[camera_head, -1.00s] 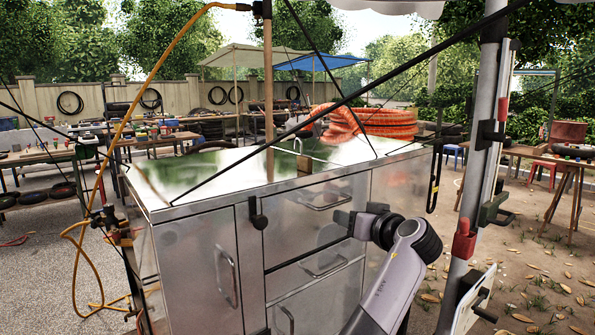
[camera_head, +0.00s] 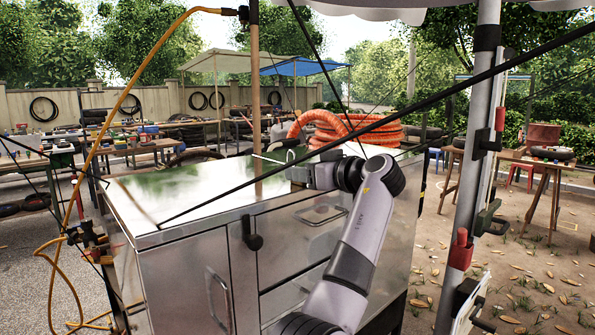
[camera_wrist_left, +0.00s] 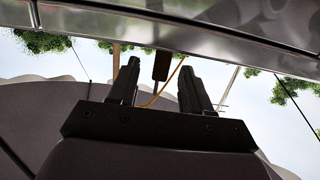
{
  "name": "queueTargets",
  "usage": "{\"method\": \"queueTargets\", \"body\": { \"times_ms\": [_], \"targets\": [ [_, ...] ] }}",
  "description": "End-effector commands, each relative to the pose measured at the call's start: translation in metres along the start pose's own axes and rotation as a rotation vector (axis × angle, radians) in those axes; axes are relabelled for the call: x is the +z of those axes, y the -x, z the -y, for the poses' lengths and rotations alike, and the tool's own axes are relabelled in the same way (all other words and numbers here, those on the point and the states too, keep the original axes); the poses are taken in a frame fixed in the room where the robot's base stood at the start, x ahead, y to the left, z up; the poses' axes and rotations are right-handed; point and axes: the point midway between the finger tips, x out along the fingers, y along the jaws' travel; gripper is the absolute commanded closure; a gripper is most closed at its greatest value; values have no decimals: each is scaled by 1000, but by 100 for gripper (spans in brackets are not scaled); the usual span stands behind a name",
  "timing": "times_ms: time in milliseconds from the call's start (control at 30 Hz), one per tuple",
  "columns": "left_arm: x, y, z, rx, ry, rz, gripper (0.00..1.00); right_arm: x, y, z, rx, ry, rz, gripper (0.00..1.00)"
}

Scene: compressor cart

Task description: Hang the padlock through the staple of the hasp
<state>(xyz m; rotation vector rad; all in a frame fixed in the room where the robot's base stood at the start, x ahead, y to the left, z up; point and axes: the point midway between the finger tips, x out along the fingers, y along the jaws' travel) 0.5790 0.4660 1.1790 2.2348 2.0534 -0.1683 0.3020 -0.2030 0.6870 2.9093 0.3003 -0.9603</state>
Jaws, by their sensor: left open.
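The steel cart (camera_head: 185,272) has doors and drawers with bar handles below the lid. A coiled orange hose (camera_head: 345,130) lies behind. A grey pole (camera_head: 475,170) stands to the right of my arm, and a dark strap crosses in front of the lid. The lid's left part is clear.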

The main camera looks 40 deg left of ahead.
Motion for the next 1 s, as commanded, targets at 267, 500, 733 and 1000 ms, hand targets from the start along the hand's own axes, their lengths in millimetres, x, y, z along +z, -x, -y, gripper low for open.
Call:
{"method": "queueTargets", "body": {
  "times_ms": [267,500,733,1000],
  "targets": [
    [1,-15,0,1,-2,0,51,-2,2,0,0,0,0,57],
    [1,-14,0,1,-2,0,97,-2,2,0,0,0,0,57],
    [0,-14,0,1,-1,-1,100,-2,2,0,0,0,0,57],
    [-8,-13,0,2,1,-2,100,-2,1,0,0,1,0,57]
  ]
}}
